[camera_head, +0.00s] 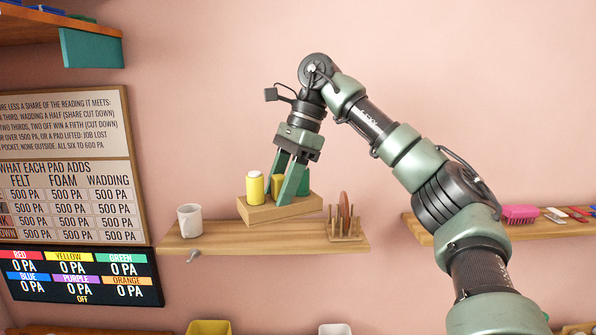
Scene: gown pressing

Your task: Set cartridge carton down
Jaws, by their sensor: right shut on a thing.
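The cartridge carton (290,211), a low tan box, is at the middle shelf (225,239), turned at an angle to its front edge. I cannot tell whether its underside touches the shelf all along. A yellow cylinder with a pale top (254,188) stands at its left end; a green piece (304,182) shows at its right, partly behind a finger. My right gripper (279,188) points down over the carton, its fingers around a yellow upright piece in the carton's middle. The fingers partly hide this piece. My left gripper is not in view.
A white mug (189,220) stands left of the carton. A wooden rack (346,229) with upright pegs and a brown disc stands close to its right. Another shelf (555,231) at the right holds a pink brush (520,213) and small items. Wall boards hang at the left.

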